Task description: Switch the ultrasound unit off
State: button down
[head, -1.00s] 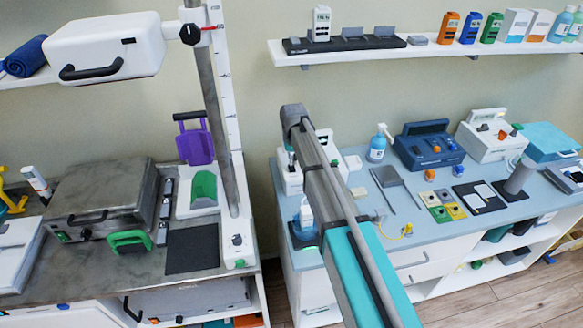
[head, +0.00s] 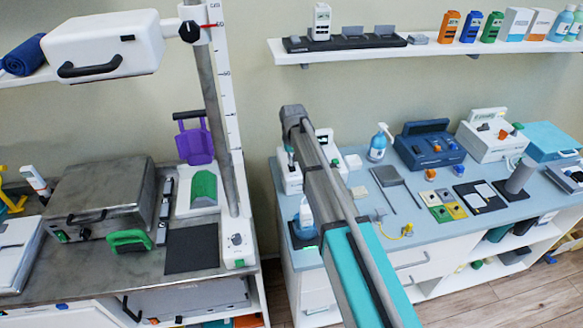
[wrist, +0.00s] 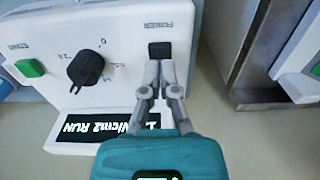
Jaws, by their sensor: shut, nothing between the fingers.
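The ultrasound unit (wrist: 125,20) is a white box, seen upside down in the wrist view. Its face has a black switch (wrist: 160,49) labelled POWER, a black knob (wrist: 86,67) and a green START button (wrist: 30,68). Its dark display (wrist: 95,127) is lit with white text that includes RUN. My gripper (wrist: 161,66) is shut and empty, its fingertips right at the switch's lower edge in the picture. I cannot tell whether they touch it. In the head view, my arm hides the gripper, and a white unit (head: 289,180) shows partly behind the arm.
The blue-grey worktop (head: 400,222) holds a pump bottle (head: 377,146), a dark blue case (head: 428,147) and several small items. A shelf (head: 420,51) hangs above it. Left stands a metal-topped bench (head: 110,268). In the wrist view, a grey post or cabinet edge (wrist: 250,60) stands right of the unit.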

aim_at(293, 169)
jog(key=shift+f+b, duration=1.1)
jog(key=shift+f, duration=0.05)
dwell(0.9)
jog(key=shift+r, duration=0.2)
jog(key=shift+r+p, duration=3.35)
jog(key=shift+p, duration=0.2)
jog(key=s+d+f+m+b, duration=0.1)
jog(key=s+d+m, duration=0.2)
jog(key=s+d, duration=2)
jog(key=s, duration=0.3)
